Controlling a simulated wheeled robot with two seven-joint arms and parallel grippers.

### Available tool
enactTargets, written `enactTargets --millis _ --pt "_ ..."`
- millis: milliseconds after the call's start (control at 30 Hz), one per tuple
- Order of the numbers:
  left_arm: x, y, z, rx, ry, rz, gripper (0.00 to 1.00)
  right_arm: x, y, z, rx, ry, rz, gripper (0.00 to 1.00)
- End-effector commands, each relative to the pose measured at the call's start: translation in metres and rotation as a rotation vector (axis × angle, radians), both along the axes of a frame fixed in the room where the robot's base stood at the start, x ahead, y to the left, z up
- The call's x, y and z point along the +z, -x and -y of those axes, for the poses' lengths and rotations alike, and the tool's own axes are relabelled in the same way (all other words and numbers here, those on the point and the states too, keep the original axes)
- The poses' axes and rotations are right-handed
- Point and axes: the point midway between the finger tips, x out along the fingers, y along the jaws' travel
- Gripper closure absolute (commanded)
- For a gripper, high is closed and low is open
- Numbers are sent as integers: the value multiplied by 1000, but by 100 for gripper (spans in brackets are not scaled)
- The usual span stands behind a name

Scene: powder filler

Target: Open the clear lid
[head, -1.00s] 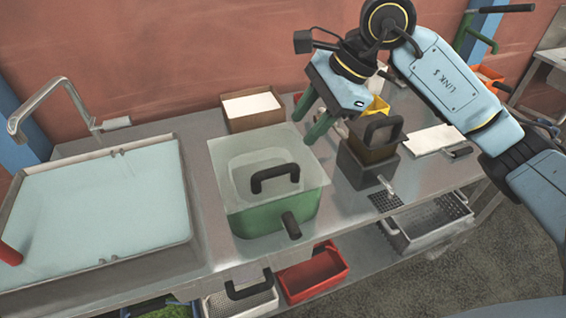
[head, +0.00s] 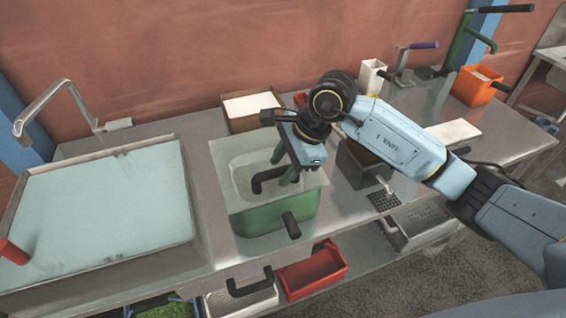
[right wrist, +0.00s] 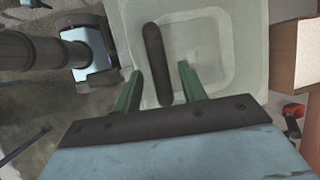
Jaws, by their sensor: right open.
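The clear lid (head: 240,198) lies flat on a green box (head: 262,219) on the metal counter. A black handle (right wrist: 157,62) stands up from the lid's middle; part of it also shows in the head view (head: 264,181). My right gripper (head: 284,172) is over the lid, its green fingers pointing down. In the right wrist view the open fingers (right wrist: 159,80) are on either side of the handle's near end, and the handle runs between them. I cannot tell if they touch it. My left gripper is not in view.
A sink basin (head: 100,215) with a tap is on the left. A cardboard box (head: 238,122) stands behind the green box. A dark dispenser (head: 362,175) is to its right. A red bin (head: 312,268) is on the shelf below.

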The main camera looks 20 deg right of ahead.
Motion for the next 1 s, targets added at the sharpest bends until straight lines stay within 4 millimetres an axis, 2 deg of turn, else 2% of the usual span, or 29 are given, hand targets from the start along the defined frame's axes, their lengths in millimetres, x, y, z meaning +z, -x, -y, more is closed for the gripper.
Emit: enactTargets --millis 267,500,600,1000 --pt "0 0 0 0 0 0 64 -1 0 -1 0 0 1 59" --pt "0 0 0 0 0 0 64 -1 0 0 0 0 1 90" --pt "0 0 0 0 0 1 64 -1 0 -1 0 0 1 100" --pt "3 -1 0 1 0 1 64 7 -1 7 -17 0 -23 100"
